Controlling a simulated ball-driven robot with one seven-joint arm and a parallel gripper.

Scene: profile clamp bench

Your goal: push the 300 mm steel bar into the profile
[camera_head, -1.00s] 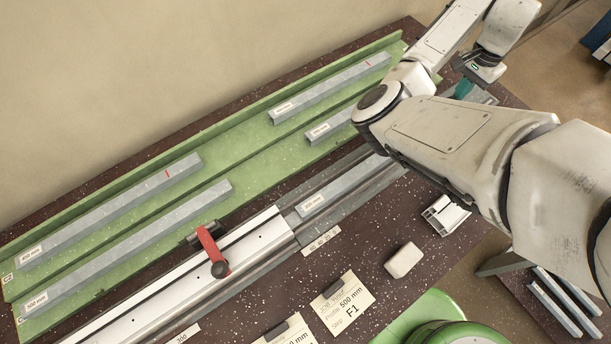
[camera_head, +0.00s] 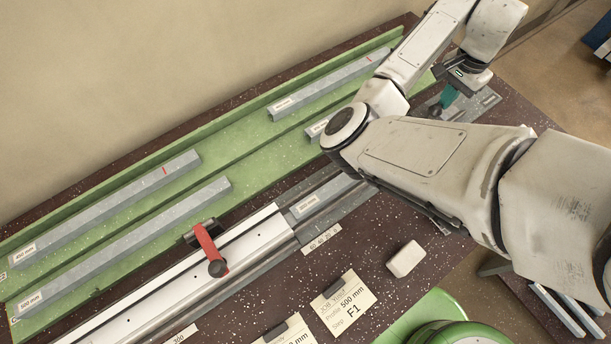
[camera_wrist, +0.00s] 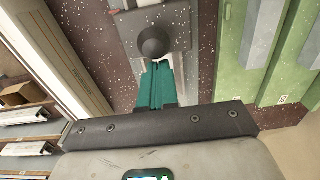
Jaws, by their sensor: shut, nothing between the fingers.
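The steel bar (camera_head: 318,197), with a white label too small to read surely, lies in the grey channel right of the white profile (camera_head: 165,295). Its left end is close to the profile's right end; my arm hides its far end. A clamp with a red lever (camera_head: 209,246) sits on the profile. My gripper (camera_head: 447,97), with teal fingers, is beyond the bar at the upper right, over a grey plate (camera_head: 478,104). In the wrist view the teal fingers (camera_wrist: 157,86) are shut and empty, just short of a dark round knob (camera_wrist: 153,42); contact cannot be told.
A green rack (camera_head: 150,215) behind holds several grey bars. A white block (camera_head: 405,259) and job cards (camera_head: 343,303) lie in front. My arm crosses above the bench's right part. Shelves (camera_wrist: 25,115) show left in the wrist view.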

